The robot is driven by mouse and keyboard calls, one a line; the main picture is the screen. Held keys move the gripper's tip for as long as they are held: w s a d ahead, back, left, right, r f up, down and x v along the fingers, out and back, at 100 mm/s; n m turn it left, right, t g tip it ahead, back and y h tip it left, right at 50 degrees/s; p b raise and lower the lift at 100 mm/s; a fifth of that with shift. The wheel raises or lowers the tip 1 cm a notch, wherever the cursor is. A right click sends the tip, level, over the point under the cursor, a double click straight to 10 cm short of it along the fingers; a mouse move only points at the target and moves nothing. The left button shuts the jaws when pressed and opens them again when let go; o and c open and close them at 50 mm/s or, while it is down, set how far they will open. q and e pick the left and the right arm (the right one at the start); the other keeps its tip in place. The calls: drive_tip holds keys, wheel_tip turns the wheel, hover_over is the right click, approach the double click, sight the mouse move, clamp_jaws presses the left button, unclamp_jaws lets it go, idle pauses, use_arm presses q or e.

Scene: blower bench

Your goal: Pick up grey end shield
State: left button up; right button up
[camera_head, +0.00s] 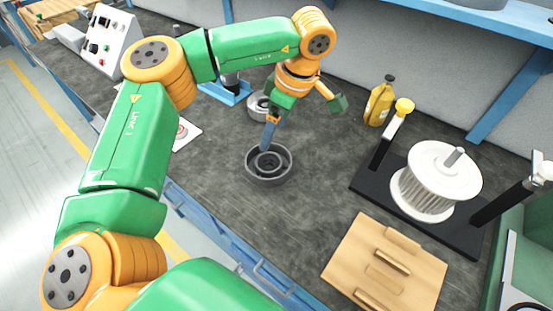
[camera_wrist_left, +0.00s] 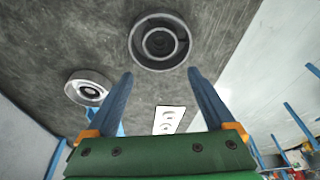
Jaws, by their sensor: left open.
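A dark grey round end shield (camera_head: 269,175) with a raised rim and inner ring lies flat on the bench. It also shows in the left wrist view (camera_wrist_left: 160,62), at the top middle beyond the fingertips. A lighter grey round part (camera_head: 258,106) lies farther back, and in the left wrist view (camera_wrist_left: 88,91) it is at the left. My left gripper (camera_head: 268,138) reaches down over the dark end shield in the head view. Its blue fingers (camera_wrist_left: 159,73) are apart with nothing between them. I cannot tell whether a fingertip touches the shield. My right gripper is not seen.
A white ribbed wheel (camera_head: 427,190) stands on a black base (camera_head: 365,183) at the right. A wooden board (camera_head: 343,262) with blocks lies in front. A yellow bottle (camera_head: 379,104) stands behind. A printed sheet (camera_head: 187,137) lies left. Bare bench surrounds the shield's right side.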

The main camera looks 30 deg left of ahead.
use_arm(q)
drive_tip(key=b, duration=0.3)
approach(269, 164)
drive_tip(key=shift+s+a+f, duration=0.1)
drive_tip(key=shift+a+f, duration=0.45)
drive_tip(key=shift+f, duration=0.2)
drive_tip(key=x, duration=0.6)
drive_tip(key=shift+d+f+p, duration=0.1)
drive_tip(key=shift+f+p, duration=0.3)
drive_tip(key=shift+f, duration=0.05)
drive_tip(key=shift+r, duration=0.1)
clamp_jaws()
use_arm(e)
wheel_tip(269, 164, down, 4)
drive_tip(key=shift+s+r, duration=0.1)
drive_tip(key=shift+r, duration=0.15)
